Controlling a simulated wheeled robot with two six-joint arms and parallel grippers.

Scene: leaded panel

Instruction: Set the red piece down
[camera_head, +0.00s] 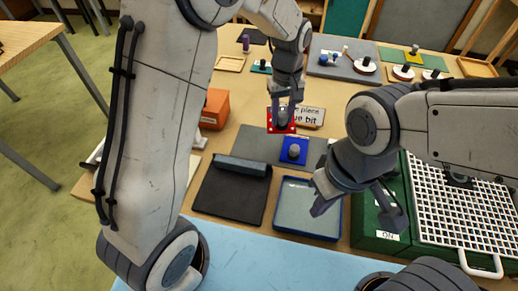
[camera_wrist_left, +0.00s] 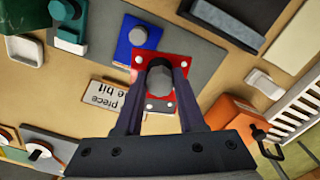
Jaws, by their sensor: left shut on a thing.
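The red piece (camera_head: 273,127) is a flat red plate with light dots and a grey knob. My left gripper (camera_head: 284,112) is shut on its knob; the plate also shows between the fingers in the left wrist view (camera_wrist_left: 178,60). It is over the far edge of a grey mat (camera_head: 255,147), close to a sign (camera_head: 311,117); I cannot tell whether it touches below. A blue piece (camera_head: 293,150) with a grey knob lies on the mat nearer me, beside the red one in the wrist view. My right gripper (camera_head: 358,212) is open and empty above the blue-rimmed tray.
The blue-rimmed tray (camera_head: 308,233) and a black pad (camera_head: 228,197) lie in front. A green box with a white grid (camera_head: 465,205) stands right. An orange box (camera_head: 216,108) stands left of the red piece. Discs and pieces sit on boards at the back.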

